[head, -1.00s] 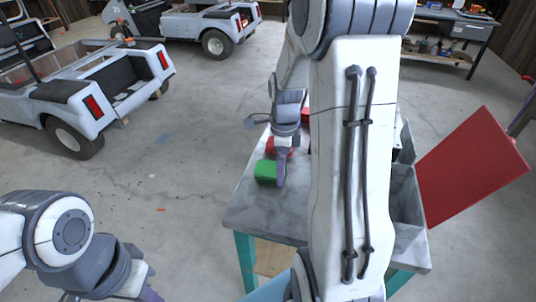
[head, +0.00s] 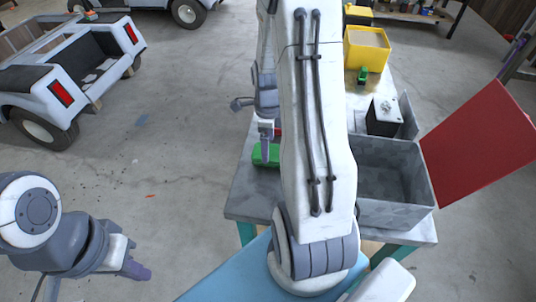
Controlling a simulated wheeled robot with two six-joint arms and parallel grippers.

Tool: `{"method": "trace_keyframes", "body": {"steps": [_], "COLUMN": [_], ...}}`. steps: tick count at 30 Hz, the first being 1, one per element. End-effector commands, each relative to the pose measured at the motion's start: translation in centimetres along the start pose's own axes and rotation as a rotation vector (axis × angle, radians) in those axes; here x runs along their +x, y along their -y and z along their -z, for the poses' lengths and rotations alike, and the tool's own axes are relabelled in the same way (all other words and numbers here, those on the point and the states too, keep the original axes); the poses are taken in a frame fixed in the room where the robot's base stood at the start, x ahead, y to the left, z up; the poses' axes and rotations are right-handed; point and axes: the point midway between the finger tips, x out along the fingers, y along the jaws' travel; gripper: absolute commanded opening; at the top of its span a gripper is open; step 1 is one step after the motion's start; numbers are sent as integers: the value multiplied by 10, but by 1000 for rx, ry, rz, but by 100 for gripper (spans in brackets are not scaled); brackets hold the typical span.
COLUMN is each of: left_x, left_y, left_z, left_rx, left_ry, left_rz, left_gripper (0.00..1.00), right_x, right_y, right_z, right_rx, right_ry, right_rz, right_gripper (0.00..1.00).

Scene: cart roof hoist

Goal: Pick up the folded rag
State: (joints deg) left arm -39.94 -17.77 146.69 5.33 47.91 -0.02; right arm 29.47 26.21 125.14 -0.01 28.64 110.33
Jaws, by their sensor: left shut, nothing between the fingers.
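A green folded-looking item (head: 259,155) lies on the near left part of the grey tabletop (head: 249,197); I cannot tell for certain that it is the rag. A bit of something red (head: 278,133) shows just behind it. My left gripper (head: 137,271) is low at the left, away from the table, shut and empty.
A grey open box (head: 395,212) with a raised red lid (head: 483,155) stands at the table's right. A black box (head: 384,117), a small green item (head: 363,75) and a yellow bin (head: 366,50) are farther back.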

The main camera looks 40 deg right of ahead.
Motion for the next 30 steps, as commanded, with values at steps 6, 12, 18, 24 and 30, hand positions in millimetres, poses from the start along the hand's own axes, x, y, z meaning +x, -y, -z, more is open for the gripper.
{"method": "trace_keyframes", "body": {"steps": [6, 12, 18, 24, 30], "left_x": [1, 1, 1, 1, 0], "left_y": [0, 0, 0, 0, 0], "left_z": [0, 0, 0, 0, 0], "left_rx": [0, 0, 0, 0, 0], "left_ry": [0, 0, 0, 0, 0], "left_rz": [0, 0, 0, 0, 0], "left_gripper": [0, 0, 0, 0, 0], "right_x": [32, 37, 36, 36, 30], "right_y": [-1, 0, 0, 0, 0], "right_z": [2, 1, 0, 0, 0], "right_rx": [-2, -4, -5, -5, -5], "right_ry": [-1, 0, 0, 0, 1], "right_rz": [-4, 0, 0, 0, 3], "right_gripper": [100, 100, 66, 29, 29]}}
